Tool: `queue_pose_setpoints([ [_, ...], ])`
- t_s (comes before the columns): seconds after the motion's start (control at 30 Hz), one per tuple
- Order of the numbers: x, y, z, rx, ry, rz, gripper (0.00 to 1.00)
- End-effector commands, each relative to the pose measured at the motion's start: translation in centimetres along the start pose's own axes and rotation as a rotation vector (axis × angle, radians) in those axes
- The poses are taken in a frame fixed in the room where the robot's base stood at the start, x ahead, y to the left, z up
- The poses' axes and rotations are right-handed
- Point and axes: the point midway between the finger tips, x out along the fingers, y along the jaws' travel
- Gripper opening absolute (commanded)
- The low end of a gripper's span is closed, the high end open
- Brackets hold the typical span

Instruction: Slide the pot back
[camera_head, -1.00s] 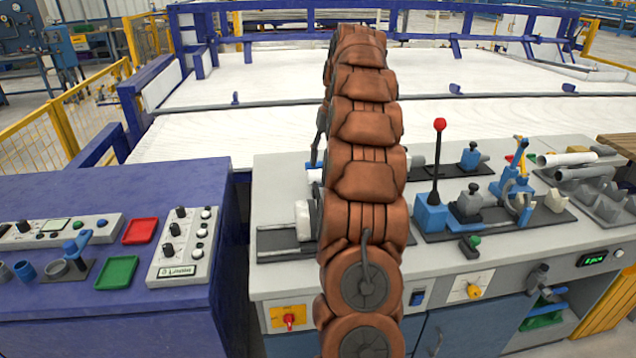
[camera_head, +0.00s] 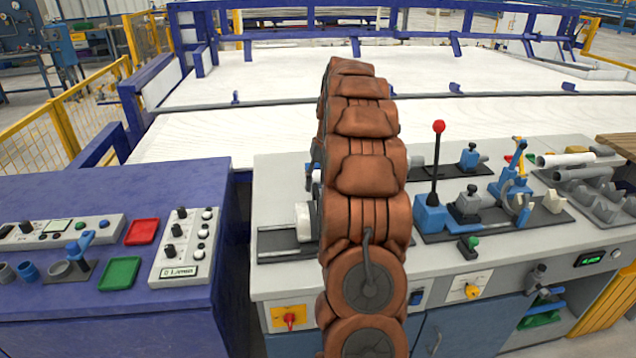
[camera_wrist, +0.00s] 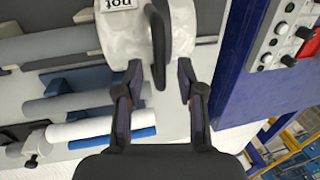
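The pot (camera_wrist: 127,38) is a white body with a "pot" label at the top of the wrist view. A dark curved handle (camera_wrist: 158,48) stands out from it. My gripper (camera_wrist: 159,76) is open, with one finger on each side of the handle's near end. Gaps show between the handle and both fingers, so it is not gripped. In the head view, a white round part (camera_head: 303,222), likely the pot, shows at the left edge of my brown arm. My arm hides the rest of it and my gripper there.
The grey bench (camera_head: 275,185) carries a blue lever block (camera_head: 431,213) with a red knob and clamp fittings right of my arm. A blue console (camera_head: 60,190) stands left across a narrow gap. White and blue rods (camera_wrist: 95,128) lie left in the wrist view.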

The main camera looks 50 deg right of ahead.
Motion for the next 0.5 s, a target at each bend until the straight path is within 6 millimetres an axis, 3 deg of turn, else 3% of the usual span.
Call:
queue_pose_setpoints([
  [0.3, 0.16, 0.01, 0.04, 0.000, -0.001, 0.000, 0.37],
  [0.5, 0.16, 0.01, 0.05, 0.000, -0.002, 0.000, 0.16],
])
